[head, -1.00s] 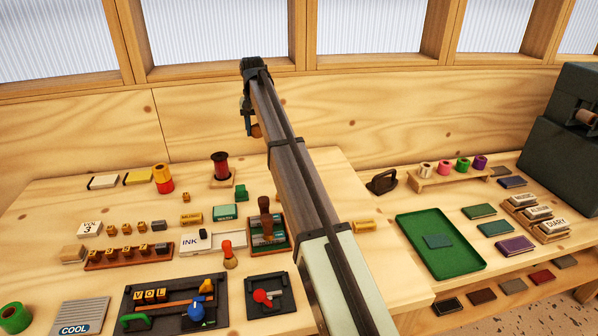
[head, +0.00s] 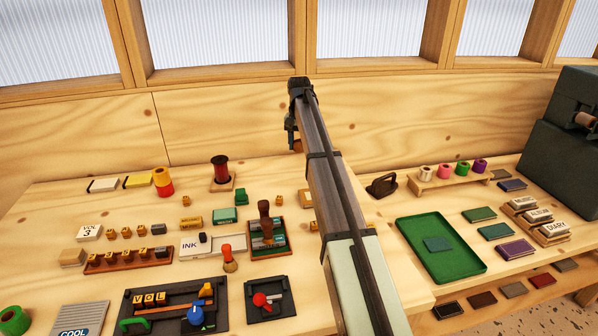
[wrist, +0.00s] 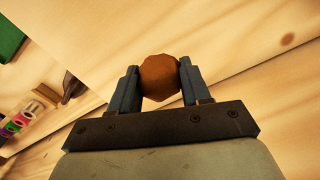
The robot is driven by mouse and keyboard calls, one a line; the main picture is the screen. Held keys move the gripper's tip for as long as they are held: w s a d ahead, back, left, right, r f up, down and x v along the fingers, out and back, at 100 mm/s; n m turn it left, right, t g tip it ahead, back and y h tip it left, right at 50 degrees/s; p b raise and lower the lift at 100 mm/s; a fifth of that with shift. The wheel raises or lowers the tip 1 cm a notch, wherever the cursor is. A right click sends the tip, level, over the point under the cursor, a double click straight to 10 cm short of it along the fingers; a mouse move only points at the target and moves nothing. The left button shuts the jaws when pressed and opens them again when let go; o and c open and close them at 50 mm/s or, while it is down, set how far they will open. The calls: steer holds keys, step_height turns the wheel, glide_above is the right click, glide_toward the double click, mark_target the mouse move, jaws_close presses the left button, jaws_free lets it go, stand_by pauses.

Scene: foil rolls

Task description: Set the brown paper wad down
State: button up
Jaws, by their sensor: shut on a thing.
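The brown paper wad (wrist: 160,78) is a rounded, faceted orange-brown lump in the wrist view. My gripper (wrist: 158,85) is shut on it, with one dark blue-grey finger against each side. In the head view my gripper (head: 292,135) is near the back of the workbench, and a small brown part of the wad (head: 297,147) shows below it. The wad looks to be held above the bench; how far above I cannot tell. My arm hides the bench right behind and below it.
Bare bench (head: 330,168) lies around the back edge. Left stand a dark red spool (head: 221,168), a stamp box (head: 268,235) and several letter blocks.

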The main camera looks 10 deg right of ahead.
mark_target(299, 174)
steer(key=shift+f, duration=4.65)
steer(key=shift+f, duration=0.15)
steer(key=o, duration=1)
step_height(299, 174, up, 12)
steer(key=shift+r, duration=0.15)
steer(key=shift+a, duration=0.1)
